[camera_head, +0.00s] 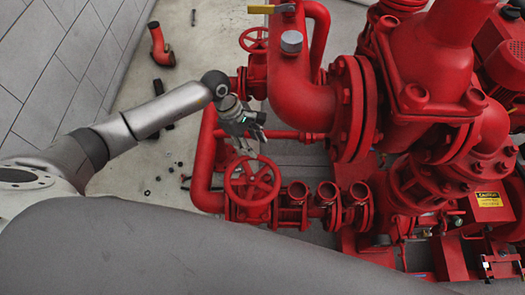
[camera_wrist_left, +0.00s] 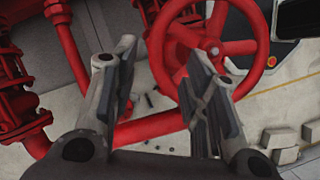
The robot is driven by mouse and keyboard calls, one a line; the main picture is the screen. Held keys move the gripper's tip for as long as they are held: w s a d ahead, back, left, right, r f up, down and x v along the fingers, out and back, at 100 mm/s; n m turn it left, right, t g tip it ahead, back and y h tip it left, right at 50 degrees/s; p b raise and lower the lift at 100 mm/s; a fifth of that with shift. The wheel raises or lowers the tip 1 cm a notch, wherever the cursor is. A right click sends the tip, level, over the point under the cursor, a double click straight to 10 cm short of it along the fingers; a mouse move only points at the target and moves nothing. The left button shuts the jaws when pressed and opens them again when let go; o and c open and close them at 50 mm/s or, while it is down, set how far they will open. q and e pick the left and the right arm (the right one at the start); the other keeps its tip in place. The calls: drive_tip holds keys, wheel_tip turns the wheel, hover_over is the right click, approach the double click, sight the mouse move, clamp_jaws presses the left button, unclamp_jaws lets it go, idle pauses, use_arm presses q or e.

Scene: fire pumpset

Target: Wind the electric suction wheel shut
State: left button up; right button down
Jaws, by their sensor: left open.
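A red spoked handwheel (camera_head: 252,181) sits on a red valve in the lower middle of the head view. A second, smaller red handwheel (camera_head: 254,40) is higher up, near the thick pipe bend. No label shows which one is the electric suction wheel. My left gripper (camera_head: 249,143) is open and empty just above the lower wheel. In the left wrist view a red wheel (camera_wrist_left: 264,38) lies beyond my open fingers (camera_wrist_left: 158,72), mostly behind the right finger, which hides part of its rim. Contact cannot be told. My right gripper is not in view.
Large red flanged pipes (camera_head: 357,108) fill the right of the head view. Several short capped fittings (camera_head: 327,192) stand right of the lower wheel. A loose red elbow (camera_head: 161,45) lies on the floor at upper left.

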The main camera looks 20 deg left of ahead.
sight(262, 159)
use_arm(q)
drive_tip(key=x, duration=0.6)
drive_tip(key=shift+s+p, duration=0.1)
drive_tip(key=shift+p, duration=0.2)
drive_tip(key=shift+f, duration=0.35)
drive_tip(key=shift+d+f, duration=0.15)
drive_tip(key=shift+f, duration=0.1)
drive_tip(key=c, duration=0.9)
clamp_jaws()
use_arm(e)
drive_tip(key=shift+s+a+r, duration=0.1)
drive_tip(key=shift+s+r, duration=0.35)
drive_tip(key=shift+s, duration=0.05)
